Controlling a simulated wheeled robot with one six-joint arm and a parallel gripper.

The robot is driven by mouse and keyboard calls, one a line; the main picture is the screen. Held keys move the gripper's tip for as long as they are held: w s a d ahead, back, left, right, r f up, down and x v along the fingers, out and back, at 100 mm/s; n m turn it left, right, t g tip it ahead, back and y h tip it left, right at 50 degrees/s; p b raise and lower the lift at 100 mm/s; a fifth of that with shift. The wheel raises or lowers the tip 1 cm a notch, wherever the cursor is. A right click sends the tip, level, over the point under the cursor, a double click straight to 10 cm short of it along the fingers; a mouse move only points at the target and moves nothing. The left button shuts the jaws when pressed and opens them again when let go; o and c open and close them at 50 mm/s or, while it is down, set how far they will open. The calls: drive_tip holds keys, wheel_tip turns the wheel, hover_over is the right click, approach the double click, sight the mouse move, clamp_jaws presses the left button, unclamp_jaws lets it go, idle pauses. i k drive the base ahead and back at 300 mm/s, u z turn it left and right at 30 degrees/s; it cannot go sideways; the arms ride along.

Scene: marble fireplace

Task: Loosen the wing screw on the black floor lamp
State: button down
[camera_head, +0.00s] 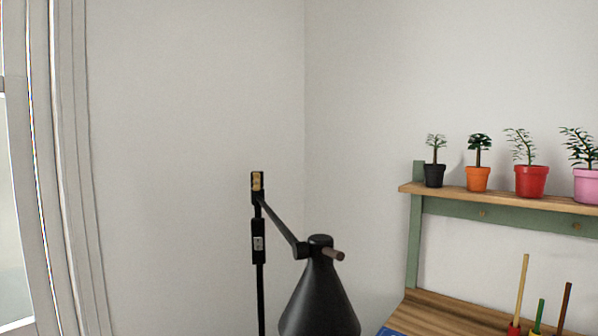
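The black floor lamp stands in the lower middle of the head view, in front of the room corner. Its conical black shade (320,300) hangs at the lower centre and is cut off by the bottom edge. A slanted black arm (278,224) joins the shade to the upright pole (260,295). A brass-coloured piece (257,181) sits at the top of the pole, and a small silvery piece (258,243) shows lower on it. A brownish peg (334,254) sticks out at the shade's top. I cannot tell which piece is the wing screw. My gripper is not in view.
A wooden shelf with a green frame (413,188) holds several potted plants at the right. Below it is a wooden desktop (440,318) with upright sticks and a blue item (390,332). A white window frame (30,180) stands at the left. Bare wall lies behind the lamp.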

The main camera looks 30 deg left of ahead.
sight(256, 181)
drive_tip(key=k, duration=0.65)
drive_tip(key=u, duration=0.8)
drive_tip(key=i, duration=0.45)
drive_tip(key=u, duration=0.05)
